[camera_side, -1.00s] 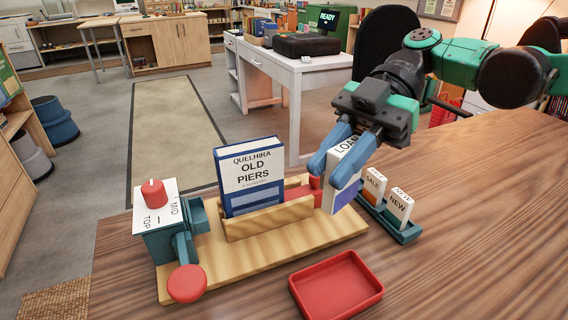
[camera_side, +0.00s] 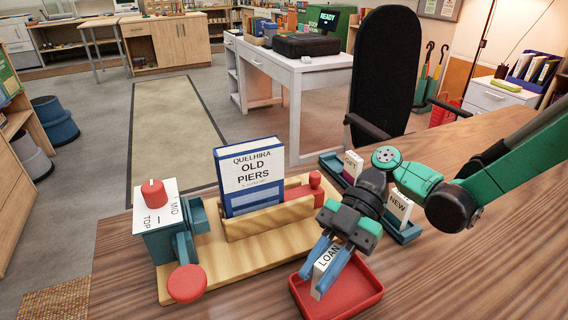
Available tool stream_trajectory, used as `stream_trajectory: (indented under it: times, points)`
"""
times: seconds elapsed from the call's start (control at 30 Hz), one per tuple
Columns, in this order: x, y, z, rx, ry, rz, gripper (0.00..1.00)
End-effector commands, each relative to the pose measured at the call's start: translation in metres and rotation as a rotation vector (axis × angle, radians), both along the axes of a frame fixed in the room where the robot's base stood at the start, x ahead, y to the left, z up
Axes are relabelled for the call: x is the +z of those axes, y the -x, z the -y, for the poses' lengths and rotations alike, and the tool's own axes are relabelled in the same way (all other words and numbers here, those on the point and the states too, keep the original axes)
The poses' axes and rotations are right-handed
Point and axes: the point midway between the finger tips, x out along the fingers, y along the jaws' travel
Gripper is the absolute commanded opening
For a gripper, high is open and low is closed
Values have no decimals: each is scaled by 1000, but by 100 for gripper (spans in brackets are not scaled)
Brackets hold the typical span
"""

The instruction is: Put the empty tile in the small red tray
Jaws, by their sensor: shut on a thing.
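My gripper (camera_side: 324,276) is shut on a white tile (camera_side: 327,258) marked LOAN, with one blue finger on each side of it. The tile is tilted in the picture. Its lower end overlaps the left part of the small red tray (camera_side: 368,288), and I cannot tell whether it touches the tray floor. The rest of the tray looks empty. I see no blank tile face; the held tile's other faces are mostly hidden by the fingers.
A wooden stand (camera_side: 235,262) holds a book titled Old Piers (camera_side: 252,177). A teal device with a red knob (camera_side: 153,190) stands at its left. Behind my gripper, a teal rack (camera_side: 408,234) holds upright tiles, one marked NEW (camera_side: 398,205). Bare tabletop lies right of the tray.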

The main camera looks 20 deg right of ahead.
Motion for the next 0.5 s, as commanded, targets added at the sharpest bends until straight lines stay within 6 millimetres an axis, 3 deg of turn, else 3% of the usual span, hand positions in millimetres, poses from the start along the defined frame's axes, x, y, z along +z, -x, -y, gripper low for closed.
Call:
stream_trajectory:
  times: [0.33, 0.5]
  points:
    - [-34, 0, 0, 0, 0, 0, 0]
    - [-42, 1, 0, 0, 0, 0, 0]
